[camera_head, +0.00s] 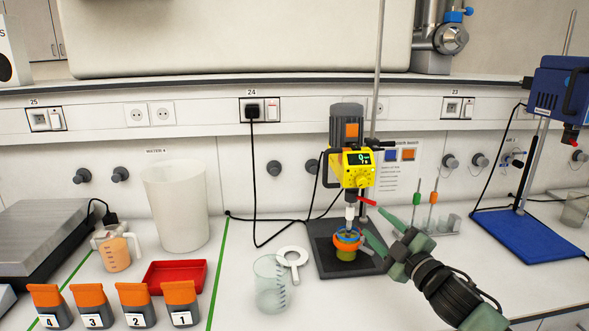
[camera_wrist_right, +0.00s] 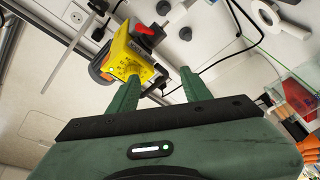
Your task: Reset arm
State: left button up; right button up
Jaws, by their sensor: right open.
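My right gripper (camera_head: 368,222) is open beside the yellow stirrer (camera_head: 357,170), just right of its shaft and near the small orange and green cup (camera_head: 346,245) below it. In the right wrist view my right gripper (camera_wrist_right: 157,85) shows two green fingers spread apart, with nothing visibly held between them. The yellow stirrer (camera_wrist_right: 128,52) lies beyond the fingers there; I cannot tell whether a finger touches it. My left gripper is not in view.
The cup stands on a dark base plate (camera_head: 322,262). A glass beaker (camera_head: 270,287) and a white ring (camera_head: 292,258) are left of it. A rack with coloured tools (camera_head: 428,222) and a blue stand (camera_head: 525,240) are right. Numbered orange-lidded containers (camera_head: 181,305) line the front left.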

jog(key=s+a+f+m+g+h, duration=0.2)
jog(key=s+a+f+m+g, duration=0.15)
jog(key=s+f, duration=0.55)
jog(key=s+a+f+m+g+h, duration=0.2)
jog(key=s+f+m+g, duration=0.15)
jog(key=s+f, duration=0.55)
jog(key=s+d+f+m+g+h, duration=0.1)
jog(key=s+f+m+g, duration=0.4)
jog(key=s, duration=0.7)
jog(key=s+f+m+g+h, duration=0.1)
jog(key=s+f+g, duration=0.2)
jog(key=s+f, duration=0.65)
jog(key=s+f+g, duration=0.1)
jog(key=s+f, duration=0.2)
jog(key=f, duration=1)
jog(key=s+f, duration=0.3)
jog(key=f, duration=1)
jog(key=s+d+f+g, duration=0.1)
jog(key=s+d+f, duration=0.2)
jog(key=s+f, duration=1)
jog(key=s, duration=0.2)
jog(key=shift+s+d+f, duration=0.2)
jog(key=shift+s+f, duration=0.1)
